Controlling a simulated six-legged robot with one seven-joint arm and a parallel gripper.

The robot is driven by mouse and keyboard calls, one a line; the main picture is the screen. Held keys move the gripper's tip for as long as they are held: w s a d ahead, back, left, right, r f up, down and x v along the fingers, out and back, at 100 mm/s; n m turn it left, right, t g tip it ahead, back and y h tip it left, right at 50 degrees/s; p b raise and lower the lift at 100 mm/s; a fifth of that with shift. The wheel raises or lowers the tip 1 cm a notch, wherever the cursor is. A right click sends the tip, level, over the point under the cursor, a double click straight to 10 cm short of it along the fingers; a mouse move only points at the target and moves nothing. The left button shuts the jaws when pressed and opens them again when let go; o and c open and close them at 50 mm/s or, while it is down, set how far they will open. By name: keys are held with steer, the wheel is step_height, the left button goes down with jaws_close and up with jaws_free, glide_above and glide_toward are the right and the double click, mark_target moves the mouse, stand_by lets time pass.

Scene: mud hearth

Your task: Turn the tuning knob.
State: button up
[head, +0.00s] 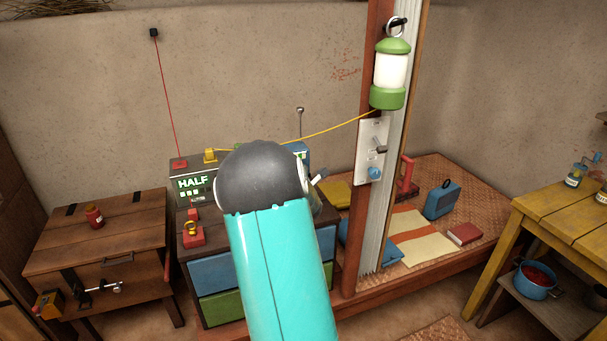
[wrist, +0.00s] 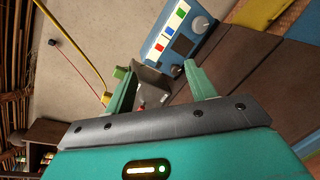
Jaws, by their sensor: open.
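A blue panel device (wrist: 180,32) shows in the wrist view at top centre. It has coloured squares, a dark screen and a round grey knob (wrist: 200,24) at its upper right. A smaller dark knob (wrist: 177,70) sits at its lower end; I cannot tell which is the tuning knob. My gripper (wrist: 159,70) is open, with its two green fingers apart and neither knob between them. The grey knob lies beyond the right fingertip. In the head view my arm covers most of the blue device (head: 300,150) and my gripper.
A dark box reading HALF (head: 193,184) and a red object (head: 193,236) stand left of my arm on a drawer cabinet (head: 212,272). A post with a switch plate (head: 373,150) and a green lantern (head: 390,75) rises at right. A yellow cable (head: 335,128) runs across.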

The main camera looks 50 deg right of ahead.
steer(key=s+d+f+n+t, duration=0.1)
steer(key=d+f+n, duration=0.1)
steer(key=f+n, duration=0.1)
steer(key=s+d+f+n+t, duration=0.1)
steer(key=s+d+f+n, duration=0.1)
steer(key=n, duration=0.3)
steer(key=s+d+f+n+t, duration=0.1)
steer(key=s+d+f+n, duration=0.1)
steer(key=d+f+n, duration=0.1)
steer(key=shift+s+d+f+n+y, duration=0.15)
steer(key=shift+d+f+n+y, duration=0.25)
steer(key=shift+d+f, duration=0.25)
steer(key=x, duration=1.4)
steer(key=shift+r, duration=0.15)
steer(key=c, duration=1)
